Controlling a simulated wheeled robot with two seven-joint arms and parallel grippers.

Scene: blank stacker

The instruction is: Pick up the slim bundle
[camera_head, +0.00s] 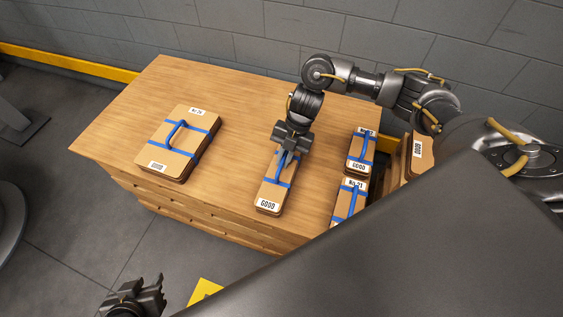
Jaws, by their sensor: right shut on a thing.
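A slim brown bundle (270,193) with blue straps and a white "GOOD" label lies lengthwise near the middle of the wooden table (240,100). My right gripper (289,153) is above its far end, shut on its blue strap handle; the gripper hides that end. The bundle appears to rest on the table or very close to it; I cannot tell which. My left gripper (140,298) is low at the bottom left, off the table and away from the bundle; whether its jaws are open is unclear.
A wider strapped bundle (178,143) lies at the table's left. Two slim strapped bundles (361,150) (348,199) lie at the right, and more brown blanks (418,155) stand beyond them, partly behind my arm. Bare table lies between the wide bundle and the held one.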

